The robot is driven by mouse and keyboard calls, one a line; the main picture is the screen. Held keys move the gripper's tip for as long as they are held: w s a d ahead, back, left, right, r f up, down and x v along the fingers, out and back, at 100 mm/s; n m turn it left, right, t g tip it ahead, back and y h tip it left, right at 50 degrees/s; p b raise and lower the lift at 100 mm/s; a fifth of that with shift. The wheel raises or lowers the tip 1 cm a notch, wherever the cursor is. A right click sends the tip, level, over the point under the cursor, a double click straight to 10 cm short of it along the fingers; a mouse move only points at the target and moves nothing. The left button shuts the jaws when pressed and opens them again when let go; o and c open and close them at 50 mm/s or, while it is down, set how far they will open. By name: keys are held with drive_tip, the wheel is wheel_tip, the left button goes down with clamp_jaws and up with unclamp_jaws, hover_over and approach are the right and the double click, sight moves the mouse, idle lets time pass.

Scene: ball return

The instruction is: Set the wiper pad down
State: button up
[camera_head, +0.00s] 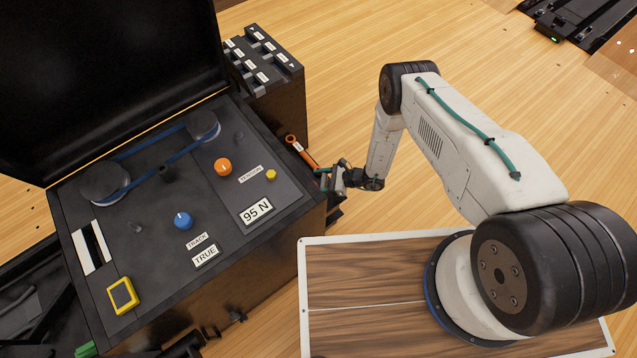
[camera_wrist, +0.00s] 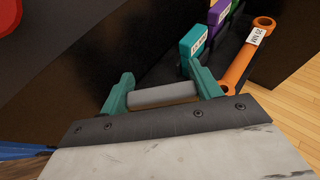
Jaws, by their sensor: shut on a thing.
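My gripper (camera_wrist: 163,95) has two teal fingers shut on a grey, bar-shaped pad (camera_wrist: 162,96), which I take to be the wiper pad. The pad lies crosswise between the fingertips in the wrist view. In the head view my gripper (camera_head: 326,178) is beside the right side of the black machine cabinet, low by its edge. The pad is too small to make out there. I cannot tell from the wrist view whether the pad touches any surface.
An orange wrench-like tool (camera_wrist: 250,55) with a label stands close right of my gripper. Teal (camera_wrist: 194,42) and purple (camera_wrist: 214,36) labelled tools are beyond it. The machine's top panel (camera_head: 150,215) has knobs, a belt and a yellow-framed pad (camera_head: 122,295). Wooden floor (camera_head: 335,60) is open behind.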

drive_tip(key=shift+f, duration=1.1)
drive_tip(key=shift+f, duration=0.1)
drive_tip(key=o, duration=1)
drive_tip(key=shift+o, duration=0.2)
